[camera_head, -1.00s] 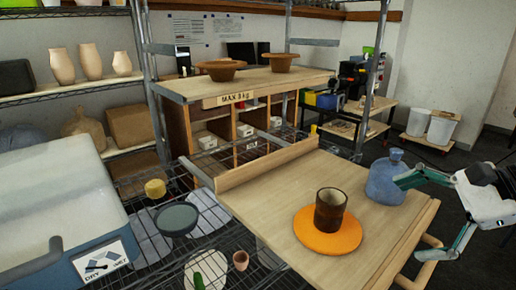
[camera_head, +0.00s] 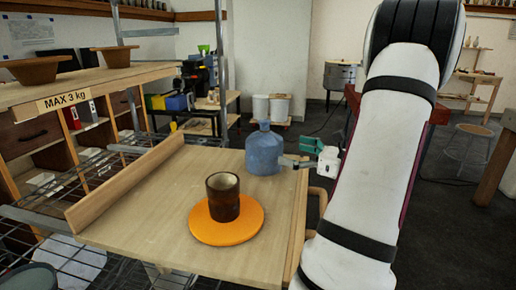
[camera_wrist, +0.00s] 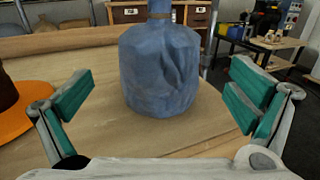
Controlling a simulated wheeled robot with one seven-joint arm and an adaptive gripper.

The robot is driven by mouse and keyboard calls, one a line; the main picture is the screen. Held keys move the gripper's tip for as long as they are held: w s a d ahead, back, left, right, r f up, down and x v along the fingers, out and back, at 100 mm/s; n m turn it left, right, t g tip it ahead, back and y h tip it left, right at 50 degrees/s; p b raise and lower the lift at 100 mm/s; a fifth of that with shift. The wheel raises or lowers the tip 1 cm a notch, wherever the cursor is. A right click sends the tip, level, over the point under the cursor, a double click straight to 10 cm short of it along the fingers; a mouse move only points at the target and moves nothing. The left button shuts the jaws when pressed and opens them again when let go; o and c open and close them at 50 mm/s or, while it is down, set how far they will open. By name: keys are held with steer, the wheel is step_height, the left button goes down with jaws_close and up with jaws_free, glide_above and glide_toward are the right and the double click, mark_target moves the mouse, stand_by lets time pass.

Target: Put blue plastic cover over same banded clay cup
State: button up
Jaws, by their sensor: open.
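The blue plastic cover (camera_head: 264,152) stands upright on the wooden board (camera_head: 160,215), gathered into a narrow neck at its top. The brown banded clay cup (camera_head: 223,196) stands uncovered on an orange disc (camera_head: 226,227), in front and to the left of the cover. My gripper (camera_head: 285,161) is at the right side of the cover. In the wrist view my gripper (camera_wrist: 160,98) is open, its green-padded fingers spread on either side of the cover (camera_wrist: 160,70), with a visible gap at each side. The cup's edge (camera_wrist: 8,92) and the disc (camera_wrist: 14,122) show at the far left there.
A raised wooden strip (camera_head: 130,178) borders the board's left side. A shelf marked MAX 3 kg (camera_head: 64,98) holds brown bowls at the left. A wire rack (camera_head: 80,262) lies below the board. Bare board surrounds the disc.

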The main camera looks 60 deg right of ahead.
mark_target(263, 144)
steer(key=w+b, duration=0.1)
steer(key=w, duration=0.9)
steer(key=shift+a+b, duration=0.2)
steer(key=shift+b, duration=0.15)
steer(key=c, duration=1)
